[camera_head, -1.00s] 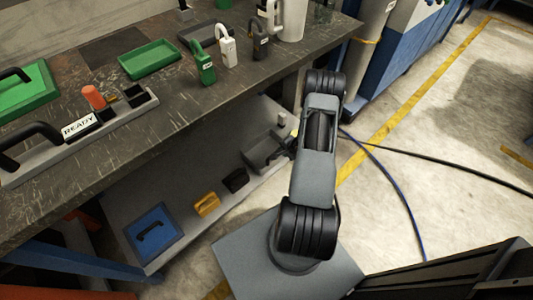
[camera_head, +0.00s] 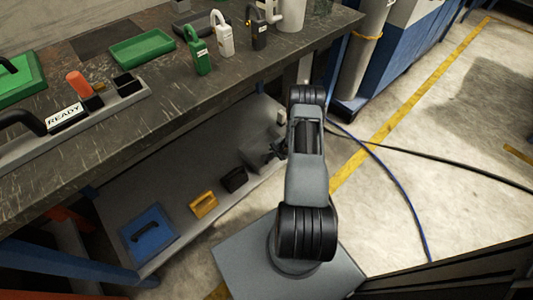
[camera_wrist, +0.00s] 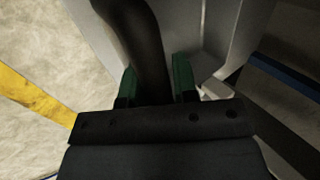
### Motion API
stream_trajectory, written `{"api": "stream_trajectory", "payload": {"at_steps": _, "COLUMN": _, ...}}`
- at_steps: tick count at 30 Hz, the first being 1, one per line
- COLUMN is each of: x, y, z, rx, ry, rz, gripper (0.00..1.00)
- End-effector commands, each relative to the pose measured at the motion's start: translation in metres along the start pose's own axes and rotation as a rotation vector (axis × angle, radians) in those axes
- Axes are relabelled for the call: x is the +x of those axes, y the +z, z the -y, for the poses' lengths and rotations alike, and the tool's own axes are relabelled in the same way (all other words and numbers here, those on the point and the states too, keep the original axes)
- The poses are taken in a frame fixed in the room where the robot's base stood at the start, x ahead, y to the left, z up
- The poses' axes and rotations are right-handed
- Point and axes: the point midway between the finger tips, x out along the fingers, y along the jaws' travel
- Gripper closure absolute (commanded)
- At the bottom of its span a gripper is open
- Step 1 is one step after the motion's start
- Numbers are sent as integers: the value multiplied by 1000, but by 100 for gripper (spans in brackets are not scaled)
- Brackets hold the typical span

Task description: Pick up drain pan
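A grey box-like pan (camera_head: 256,151), which I take to be the drain pan, sits at the right end of the low shelf in the head view. My gripper is at its right side there, mostly hidden behind my arm. In the wrist view a thick black curved handle (camera_wrist: 146,40) runs down between the green finger pads of my gripper (camera_wrist: 156,85). Pale grey walls (camera_wrist: 212,35) surround it. The pads are close on both sides of the handle, but I cannot tell whether they press on it.
The low shelf (camera_head: 165,185) also holds a blue lidded piece (camera_head: 148,238), a yellow block (camera_head: 204,204) and a black block (camera_head: 234,179). The workbench (camera_head: 120,100) overhangs it. Cables (camera_head: 400,150) lie on the open floor at right.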

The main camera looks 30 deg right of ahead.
Motion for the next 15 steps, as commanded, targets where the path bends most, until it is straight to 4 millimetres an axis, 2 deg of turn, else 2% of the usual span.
{"api": "stream_trajectory", "payload": {"at_steps": 5, "x": 0, "y": 0, "z": 0, "rx": 0, "ry": 0, "rz": 0, "gripper": 73}}
{"api": "stream_trajectory", "payload": {"at_steps": 13, "x": 0, "y": 0, "z": 0, "rx": 0, "ry": 0, "rz": 0, "gripper": 98}}
{"api": "stream_trajectory", "payload": {"at_steps": 15, "x": 0, "y": 0, "z": 0, "rx": 0, "ry": 0, "rz": -1, "gripper": 100}}
